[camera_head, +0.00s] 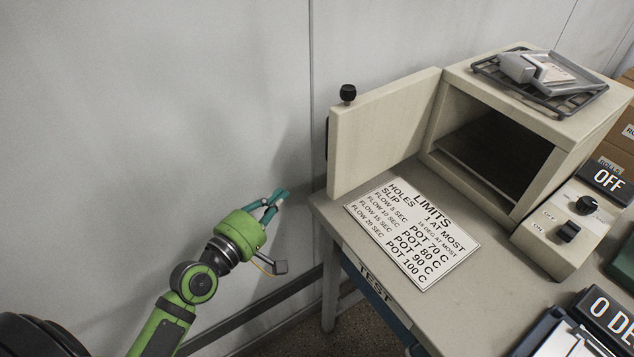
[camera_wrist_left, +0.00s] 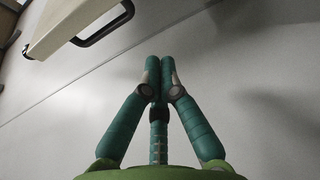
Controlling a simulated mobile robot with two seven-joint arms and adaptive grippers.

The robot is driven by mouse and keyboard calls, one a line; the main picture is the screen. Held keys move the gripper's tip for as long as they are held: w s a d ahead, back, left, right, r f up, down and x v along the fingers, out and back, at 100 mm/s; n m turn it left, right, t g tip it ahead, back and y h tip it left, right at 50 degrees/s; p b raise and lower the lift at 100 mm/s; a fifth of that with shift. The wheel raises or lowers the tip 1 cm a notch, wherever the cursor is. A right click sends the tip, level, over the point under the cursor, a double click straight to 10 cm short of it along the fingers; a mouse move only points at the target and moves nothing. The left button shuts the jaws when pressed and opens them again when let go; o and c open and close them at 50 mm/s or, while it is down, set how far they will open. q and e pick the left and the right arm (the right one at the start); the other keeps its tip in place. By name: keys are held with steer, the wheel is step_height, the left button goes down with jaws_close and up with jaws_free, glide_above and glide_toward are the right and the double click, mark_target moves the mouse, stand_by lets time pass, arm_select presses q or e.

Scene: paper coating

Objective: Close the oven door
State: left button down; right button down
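The oven (camera_head: 505,150) stands on the table with its dark inside showing. Its cream door (camera_head: 382,135) is swung wide open to the left, with a black knob (camera_head: 348,93) at its top outer corner. In the left wrist view the door (camera_wrist_left: 75,22) is at the upper left, with a black handle (camera_wrist_left: 108,25) on its face. My left gripper (camera_head: 280,194) is left of the door and lower in the picture, apart from it. Its teal fingers (camera_wrist_left: 160,65) are together with nothing between them. My right gripper is not in view.
A sign plate (camera_head: 412,230) lies on the table (camera_head: 470,310) before the oven. A wire rack (camera_head: 540,82) with items sits on top of the oven. A control box with switches (camera_head: 572,225) is at right. A plain wall (camera_head: 150,100) is behind my left arm.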

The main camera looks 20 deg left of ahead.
arm_select(q)
steer(key=w+d+p, duration=0.1)
steer(key=w, duration=0.1)
steer(key=w+d+p, duration=0.1)
steer(key=w+d, duration=0.1)
steer(key=w, duration=0.1)
steer(key=w+d+r+p, duration=0.1)
steer(key=w+d, duration=0.1)
steer(key=shift+w+d+r, duration=0.1)
steer(key=shift+w+d, duration=0.1)
steer(key=shift+w, duration=0.2)
steer(key=shift+s+d, duration=0.3)
steer(key=shift+d, duration=0.1)
steer(key=shift+s, duration=0.1)
